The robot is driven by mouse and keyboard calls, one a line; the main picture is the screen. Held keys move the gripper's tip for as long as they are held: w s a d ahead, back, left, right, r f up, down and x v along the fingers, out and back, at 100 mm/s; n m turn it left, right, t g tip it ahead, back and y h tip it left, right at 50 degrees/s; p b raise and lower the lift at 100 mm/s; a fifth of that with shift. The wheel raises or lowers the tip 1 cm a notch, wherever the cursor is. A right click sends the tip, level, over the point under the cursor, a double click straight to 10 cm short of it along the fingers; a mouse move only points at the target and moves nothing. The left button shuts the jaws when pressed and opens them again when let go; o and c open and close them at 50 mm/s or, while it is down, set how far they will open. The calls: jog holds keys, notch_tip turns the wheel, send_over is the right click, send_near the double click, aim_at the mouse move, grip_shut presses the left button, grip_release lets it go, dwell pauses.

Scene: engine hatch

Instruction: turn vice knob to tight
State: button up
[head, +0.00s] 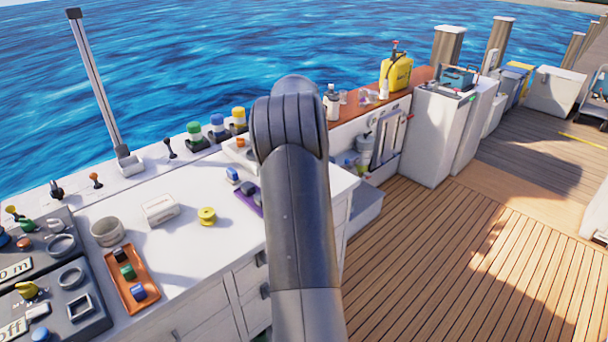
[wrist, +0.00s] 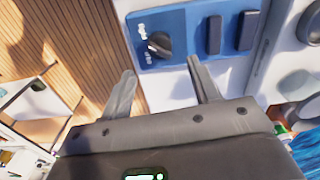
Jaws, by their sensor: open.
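A black rotary knob (wrist: 158,45) sits on a blue panel (wrist: 180,38) in the wrist view, with small white lettering beside it that I cannot read surely. I cannot tell from the lettering whether it is the vice knob. My gripper (wrist: 162,68) is open and empty, its two fingers pointing at the panel. The knob lies just past the fingertips, between their lines and nearer the left one, apart from both. In the head view my arm hides the gripper and this panel.
Two black rocker-like blocks (wrist: 229,33) sit right of the knob. In the head view, a white counter (head: 185,240) holds an orange tray (head: 131,280), a yellow spool (head: 207,216) and a grey ring (head: 106,231). Control panels (head: 50,295) stand at left; wooden deck (head: 440,260) is open at right.

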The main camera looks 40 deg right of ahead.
jog(key=shift+r, duration=1.85)
jog(key=s+a+r+n+t, duration=0.1)
jog(key=s+a+r+n, duration=0.25)
jog(key=a, duration=0.55)
jog(key=s+a+r+n+t, duration=0.15)
jog(key=a+r, duration=0.25)
jog(key=a, duration=0.5)
jog(key=s+a+r+n+t, duration=0.1)
jog(key=s+a+r+n, duration=0.25)
jog(key=a, duration=0.55)
jog(key=s+a+f+n+t, duration=0.1)
jog(key=s+a+n, duration=0.3)
jog(key=s+a, duration=0.4)
jog(key=s+a+f+n+t, duration=0.1)
jog(key=s+a+f+n, duration=0.3)
jog(key=s+a, duration=0.4)
jog(key=shift+s, duration=0.55)
jog(key=shift+n, duration=0.25)
